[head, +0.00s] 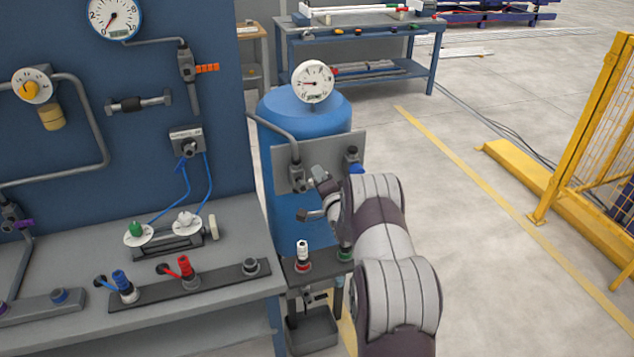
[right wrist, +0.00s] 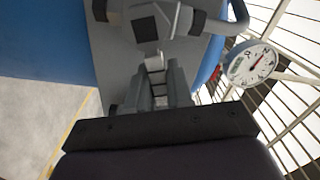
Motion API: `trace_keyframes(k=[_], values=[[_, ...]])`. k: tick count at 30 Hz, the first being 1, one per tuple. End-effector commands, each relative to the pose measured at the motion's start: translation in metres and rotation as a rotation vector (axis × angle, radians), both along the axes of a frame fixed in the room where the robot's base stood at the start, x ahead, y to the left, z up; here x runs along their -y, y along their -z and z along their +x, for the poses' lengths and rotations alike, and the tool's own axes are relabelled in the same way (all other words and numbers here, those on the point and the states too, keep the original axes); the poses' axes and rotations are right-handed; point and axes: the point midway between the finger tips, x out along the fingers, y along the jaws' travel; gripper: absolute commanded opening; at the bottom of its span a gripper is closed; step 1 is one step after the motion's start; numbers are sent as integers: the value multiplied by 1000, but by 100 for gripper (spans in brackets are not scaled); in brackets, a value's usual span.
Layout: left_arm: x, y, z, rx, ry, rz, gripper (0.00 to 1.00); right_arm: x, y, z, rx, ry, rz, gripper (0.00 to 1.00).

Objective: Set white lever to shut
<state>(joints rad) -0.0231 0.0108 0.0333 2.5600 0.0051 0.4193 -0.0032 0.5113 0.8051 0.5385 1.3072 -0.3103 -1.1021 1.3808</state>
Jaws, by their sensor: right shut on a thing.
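The white lever is mostly hidden; a small pale piece of it (right wrist: 154,64) shows between the fingers in the right wrist view. It sits at a grey valve (head: 296,178) on the plate in front of the blue tank (head: 272,215). The valve body (right wrist: 150,25) fills the top middle of the right wrist view. My right gripper (head: 314,183) reaches in from the right at this valve. Its fingers (right wrist: 155,84) are close together, shut on the pale lever piece. The lever's exact angle is hard to tell. My left gripper is not in view.
A round gauge (head: 312,82) stands above the valve. A blue-handled fitting (head: 354,162) is close to my right arm. A small stand with a white-topped fitting (head: 302,252) is below. The workbench (head: 230,235) is left; open floor lies right, before the yellow fence (head: 590,140).

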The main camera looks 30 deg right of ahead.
Motion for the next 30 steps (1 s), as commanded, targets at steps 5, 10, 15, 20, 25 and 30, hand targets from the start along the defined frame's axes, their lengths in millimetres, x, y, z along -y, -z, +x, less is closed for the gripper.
trace_keyframes(k=[5,10,15,20,25,30], values=[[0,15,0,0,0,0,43,3,13,-2,26,3,134,0],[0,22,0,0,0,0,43,3,18,-2,48,4,231,0],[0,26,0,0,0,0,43,4,21,-2,63,5,296,0],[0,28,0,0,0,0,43,4,23,-3,70,5,331,0],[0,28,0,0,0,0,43,4,24,-3,74,5,345,0],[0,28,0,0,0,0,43,4,24,-3,72,6,348,0]])
